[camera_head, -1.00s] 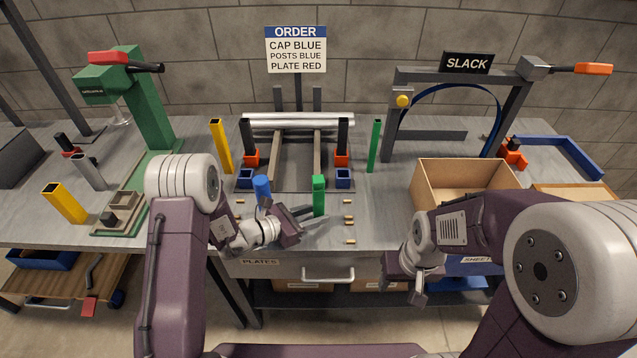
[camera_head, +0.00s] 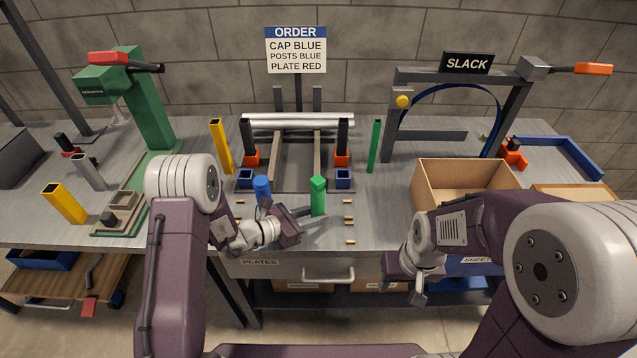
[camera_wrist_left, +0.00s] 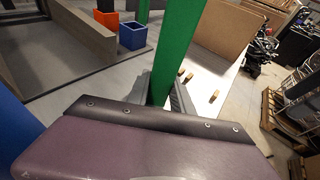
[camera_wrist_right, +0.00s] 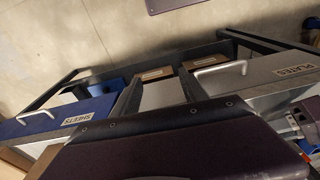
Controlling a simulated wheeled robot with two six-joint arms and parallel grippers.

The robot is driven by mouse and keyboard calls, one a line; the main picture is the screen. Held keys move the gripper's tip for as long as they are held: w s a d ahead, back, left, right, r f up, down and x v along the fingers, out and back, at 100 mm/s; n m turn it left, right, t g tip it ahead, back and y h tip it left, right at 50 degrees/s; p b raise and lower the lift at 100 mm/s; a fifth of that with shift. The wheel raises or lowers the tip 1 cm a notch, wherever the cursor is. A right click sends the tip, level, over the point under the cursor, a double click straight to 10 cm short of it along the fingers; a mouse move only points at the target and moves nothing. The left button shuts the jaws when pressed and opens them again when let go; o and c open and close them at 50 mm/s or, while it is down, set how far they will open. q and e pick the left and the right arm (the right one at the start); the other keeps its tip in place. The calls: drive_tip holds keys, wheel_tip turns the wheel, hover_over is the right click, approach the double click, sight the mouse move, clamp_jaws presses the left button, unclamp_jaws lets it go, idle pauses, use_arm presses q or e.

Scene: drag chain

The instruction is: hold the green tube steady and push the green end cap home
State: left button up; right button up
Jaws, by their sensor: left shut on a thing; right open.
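A green tube (camera_head: 318,204) stands about upright near the table's front, right of a blue post. It also fills the upper middle of the left wrist view (camera_wrist_left: 178,45). My left gripper (camera_head: 306,213) is shut on its lower part. The tube's top (camera_head: 318,184) looks slightly wider and brighter; I cannot tell whether this is the green end cap. No separate green cap is recognizable. Another green tube (camera_head: 374,146) stands farther back to the right. My right gripper (camera_head: 420,290) is open and empty, low in front of the table edge, away from the tube.
A blue post (camera_head: 262,188) stands close behind my left gripper. A grey fixture (camera_head: 297,184) with orange and blue blocks lies behind the tube. Several small brass pins (camera_head: 349,218) lie to the right. An open cardboard box (camera_head: 465,178) and a green press (camera_head: 150,110) flank the area.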

drive_tip(key=c, duration=0.4)
drive_tip(key=shift+s+g, duration=0.3)
drive_tip(key=shift+s, duration=0.3)
drive_tip(key=c, duration=0.5)
drive_tip(key=shift+w+a+r+n, duration=0.1)
drive_tip(key=shift+w+r+n, duration=0.2)
drive_tip(key=shift+w+r, duration=0.9)
clamp_jaws()
drive_tip(key=w+a+r+n+t+y, duration=0.1)
drive_tip(key=w+a+r+n+t, duration=0.1)
drive_tip(key=w+a+r, duration=0.65)
drive_tip(key=w+a+r+n+t+y, duration=0.1)
drive_tip(key=w+a+r+n, duration=0.3)
drive_tip(key=w+r, duration=0.75)
drive_tip(key=shift+s+a+f, duration=0.1)
drive_tip(key=shift+a+f, duration=1.2)
drive_tip(key=shift+f, duration=0.3)
drive_tip(key=shift+s+a+f, duration=0.1)
drive_tip(key=shift+a+f, duration=1.15)
drive_tip(key=shift+f, duration=0.3)
